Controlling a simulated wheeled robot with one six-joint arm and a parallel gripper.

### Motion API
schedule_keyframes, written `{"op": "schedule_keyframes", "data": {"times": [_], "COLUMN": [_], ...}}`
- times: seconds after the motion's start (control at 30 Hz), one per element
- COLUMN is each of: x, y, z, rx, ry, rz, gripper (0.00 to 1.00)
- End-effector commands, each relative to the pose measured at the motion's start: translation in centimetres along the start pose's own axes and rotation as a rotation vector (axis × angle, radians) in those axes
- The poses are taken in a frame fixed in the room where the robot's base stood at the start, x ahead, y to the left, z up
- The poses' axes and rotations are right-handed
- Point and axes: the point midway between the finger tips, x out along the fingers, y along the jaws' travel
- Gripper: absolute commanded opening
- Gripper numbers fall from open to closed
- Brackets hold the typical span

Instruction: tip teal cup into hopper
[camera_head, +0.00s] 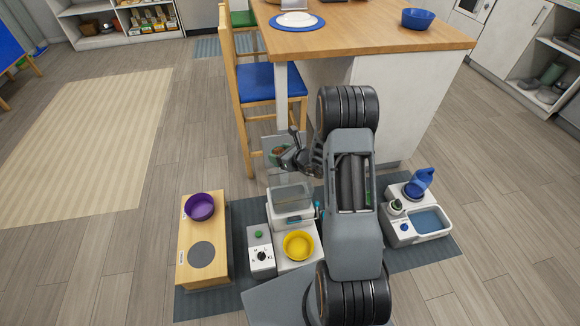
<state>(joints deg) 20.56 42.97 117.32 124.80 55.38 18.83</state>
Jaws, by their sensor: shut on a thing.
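My gripper (287,152) is held out over the back of the white feeder and is shut on a small cup (275,151). Only a little of the cup shows, with a teal-green edge and something brownish in it. Its tilt is hard to tell. The clear hopper (292,198) sits on top of the white feeder (296,222), below and in front of the gripper. Its inside is hard to make out. A yellow bowl (298,246) stands at the feeder's front. My arm covers the area to the right of the hopper.
A wooden stand (208,267) with a purple bowl (200,207) is at left. A control box (261,252) with a dial adjoins the feeder. A white water unit (418,224) with a blue bottle stands at right. A chair (262,88) and table (370,33) are behind.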

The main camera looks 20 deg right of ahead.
Motion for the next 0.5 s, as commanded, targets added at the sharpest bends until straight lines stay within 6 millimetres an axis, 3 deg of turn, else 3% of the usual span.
{"op": "schedule_keyframes", "data": {"times": [0.03, 0.1, 0.3, 0.5], "x": [1.5, 2.5, 4.2, 4.8], "y": [-1.2, -2.8, -6.2, -8.1], "z": [-2.4, -3.3, -5.0, -5.5], "rx": [-0.002, 0.001, 0.008, 0.013], "ry": [-0.003, -0.002, 0.002, 0.004], "rz": [-0.01, -0.024, -0.061, -0.085], "gripper": [0.36, 0.36, 0.36, 0.36]}}
